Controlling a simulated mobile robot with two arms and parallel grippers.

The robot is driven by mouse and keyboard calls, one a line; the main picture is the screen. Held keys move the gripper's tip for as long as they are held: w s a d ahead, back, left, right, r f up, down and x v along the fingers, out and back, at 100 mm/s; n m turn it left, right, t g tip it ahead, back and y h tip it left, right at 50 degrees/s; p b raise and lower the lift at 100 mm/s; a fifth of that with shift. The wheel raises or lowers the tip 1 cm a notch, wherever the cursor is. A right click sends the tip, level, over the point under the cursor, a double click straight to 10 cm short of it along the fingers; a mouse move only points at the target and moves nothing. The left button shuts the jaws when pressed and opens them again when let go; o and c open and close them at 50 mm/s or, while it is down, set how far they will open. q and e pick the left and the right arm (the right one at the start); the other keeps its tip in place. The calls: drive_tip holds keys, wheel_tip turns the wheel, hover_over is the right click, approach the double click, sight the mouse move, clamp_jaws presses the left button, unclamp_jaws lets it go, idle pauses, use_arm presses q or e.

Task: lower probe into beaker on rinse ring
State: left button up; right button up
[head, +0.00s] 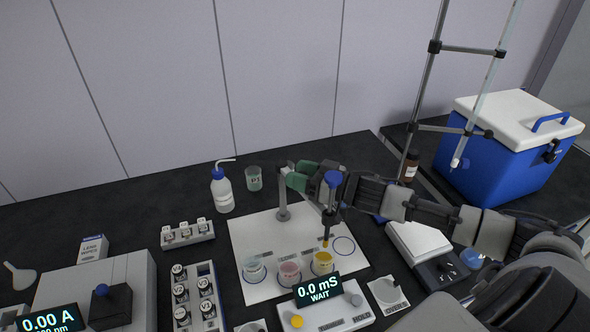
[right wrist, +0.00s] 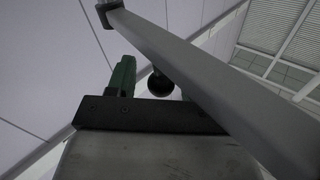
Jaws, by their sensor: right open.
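The probe (head: 332,196), with a blue cap and dark body, hangs upright with its yellowish tip over or at the yellow-liquid beaker (head: 323,263); I cannot tell whether the tip is inside. A clear beaker (head: 254,271) and a pink-liquid beaker (head: 290,273) stand to its left on a white mat (head: 258,236). An empty blue ring (head: 345,246) is printed at the mat's right; the rinse ring's label is unreadable. My right gripper (head: 297,178), with green fingers, is open by the top of a grey stand post (head: 283,204), behind the probe. A grey bar (right wrist: 215,80) crosses the right wrist view close up. My left gripper is out of view.
The conductivity meter (head: 319,288) reads 0.0 mS, WAIT, in front of the beakers. A wash bottle (head: 222,192) and beaker P1 (head: 254,179) stand behind left. A vial rack (head: 196,297) is front left. A blue cooler (head: 508,148) and a balance (head: 420,243) are at right.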

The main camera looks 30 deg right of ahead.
drive_tip(key=shift+w+a, duration=0.45)
drive_tip(key=shift+w, duration=0.15)
clamp_jaws()
